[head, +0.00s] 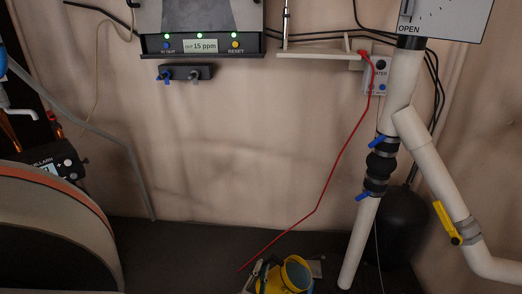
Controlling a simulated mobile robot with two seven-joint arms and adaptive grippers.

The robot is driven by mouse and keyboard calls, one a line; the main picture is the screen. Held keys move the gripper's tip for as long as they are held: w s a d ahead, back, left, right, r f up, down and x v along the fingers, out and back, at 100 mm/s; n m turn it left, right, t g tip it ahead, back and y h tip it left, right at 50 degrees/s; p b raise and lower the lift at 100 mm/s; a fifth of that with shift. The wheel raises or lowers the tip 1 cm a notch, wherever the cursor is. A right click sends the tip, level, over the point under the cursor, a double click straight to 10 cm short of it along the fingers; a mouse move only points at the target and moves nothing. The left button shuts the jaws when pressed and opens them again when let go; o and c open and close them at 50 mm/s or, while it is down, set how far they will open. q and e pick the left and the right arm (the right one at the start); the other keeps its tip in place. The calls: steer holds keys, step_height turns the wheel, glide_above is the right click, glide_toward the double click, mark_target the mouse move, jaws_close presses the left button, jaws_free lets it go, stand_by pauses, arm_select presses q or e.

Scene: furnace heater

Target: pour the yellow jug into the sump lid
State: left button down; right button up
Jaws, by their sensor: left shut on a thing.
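The yellow jug (298,275) is at the bottom edge of the head view, right of centre. Its round yellow rim and blue-green inside show, and its lower part is cut off by the frame. My left gripper (262,276) is at the jug's left side, shut on it. How far the jug is tilted and what it holds are hard to tell. I cannot make out the sump lid for certain. A small grey piece (317,266) shows just right of the jug. My right gripper is not in view.
A white pipe (361,240) with blue-handled valves comes down right of the jug, before a dark rounded tank (404,225). A red line (323,192) runs down the wall to the floor. A large curved tank (50,235) stands left. Dark floor (180,255) between is clear.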

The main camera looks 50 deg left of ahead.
arm_select(q)
steer(key=shift+w+r, duration=0.25)
steer(key=shift+r, duration=0.1)
steer(key=shift+w+d+r+m, duration=0.2)
steer(key=shift+r+m, duration=0.05)
steer(key=shift+m, duration=0.35)
steer(key=shift+w+d+m+p, duration=0.25)
steer(key=shift+d+m+p, duration=0.1)
steer(key=shift+m, duration=0.35)
